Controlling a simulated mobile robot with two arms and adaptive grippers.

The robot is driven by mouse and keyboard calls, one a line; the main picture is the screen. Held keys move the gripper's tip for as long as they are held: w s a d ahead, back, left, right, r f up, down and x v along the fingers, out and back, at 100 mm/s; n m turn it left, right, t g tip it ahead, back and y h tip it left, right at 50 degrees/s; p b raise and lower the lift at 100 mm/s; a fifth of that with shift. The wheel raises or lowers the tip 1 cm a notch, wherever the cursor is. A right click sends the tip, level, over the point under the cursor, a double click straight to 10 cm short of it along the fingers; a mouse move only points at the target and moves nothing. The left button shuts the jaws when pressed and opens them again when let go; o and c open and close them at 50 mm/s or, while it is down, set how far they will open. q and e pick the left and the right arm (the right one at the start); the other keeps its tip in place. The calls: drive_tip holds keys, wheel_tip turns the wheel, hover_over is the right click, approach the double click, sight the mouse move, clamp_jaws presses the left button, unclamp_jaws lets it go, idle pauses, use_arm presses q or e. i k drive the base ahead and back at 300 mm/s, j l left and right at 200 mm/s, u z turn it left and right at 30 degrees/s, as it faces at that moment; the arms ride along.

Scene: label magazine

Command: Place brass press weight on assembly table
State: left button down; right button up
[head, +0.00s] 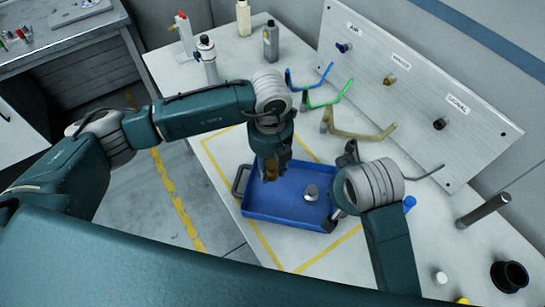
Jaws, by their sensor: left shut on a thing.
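My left gripper (270,170) points down above the left part of a blue tray (262,213). It is shut on a small brass-coloured piece, the brass press weight (268,176), mostly hidden by the fingers. I cannot tell whether the weight touches the tray. The tray lies on the white assembly table (228,150), inside a yellow taped outline. My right gripper (342,208) is at the tray's right side, largely hidden behind its own wrist; its jaw state does not show.
A small silver knobbed piece (311,193) sits in the tray. Bottles (271,42) stand at the back. A dark post (483,210) and black cup (509,276) are at right.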

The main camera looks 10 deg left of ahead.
sight(233, 148)
drive_tip(key=k, duration=1.5)
